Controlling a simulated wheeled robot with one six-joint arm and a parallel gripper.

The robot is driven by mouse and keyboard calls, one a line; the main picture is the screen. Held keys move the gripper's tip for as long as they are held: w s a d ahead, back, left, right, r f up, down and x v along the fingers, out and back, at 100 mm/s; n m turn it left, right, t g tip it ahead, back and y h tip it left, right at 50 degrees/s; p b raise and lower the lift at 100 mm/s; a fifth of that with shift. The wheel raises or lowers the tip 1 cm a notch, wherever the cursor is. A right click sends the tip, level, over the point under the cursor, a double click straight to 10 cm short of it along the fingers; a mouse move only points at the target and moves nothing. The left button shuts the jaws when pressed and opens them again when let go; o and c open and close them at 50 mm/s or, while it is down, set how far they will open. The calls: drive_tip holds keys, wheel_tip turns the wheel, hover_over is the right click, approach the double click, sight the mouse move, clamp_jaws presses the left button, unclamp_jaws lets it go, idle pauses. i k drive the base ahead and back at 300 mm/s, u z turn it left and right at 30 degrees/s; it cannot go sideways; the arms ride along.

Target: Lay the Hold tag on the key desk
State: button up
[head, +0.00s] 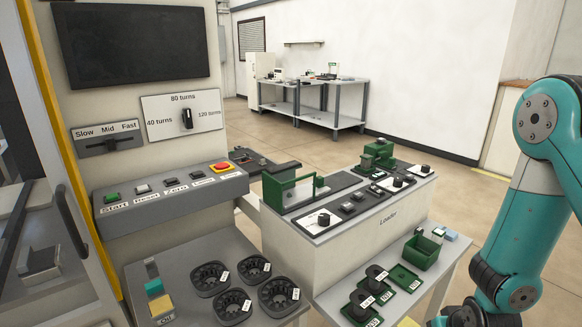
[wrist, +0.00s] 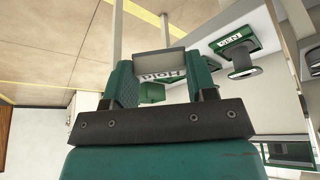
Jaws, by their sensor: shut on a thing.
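My gripper (wrist: 161,69) shows in the wrist view, its two green fingers shut on the Hold tag (wrist: 160,76). The tag is a small pale plate, its word Hold upside down and partly covered by a grey edge. In the head view the gripper and tag are out of sight; only my arm shows at the right. The key desk (head: 170,212) is the sloped grey console at the left in the head view. Its keys are labelled Start, Reset and Zero, with one more label too small to read, and a red stop button sits on a yellow base.
The Loader bench (head: 345,232) stands right of the desk. A low shelf below holds black spools (head: 377,278) on green trays and a green bin (head: 422,252). Several black round holders (head: 278,295) sit on the grey table below the desk. Open floor lies behind.

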sight(167, 176)
drive_tip(key=u, duration=1.4)
drive_tip(key=i, duration=1)
drive_tip(key=z, duration=0.05)
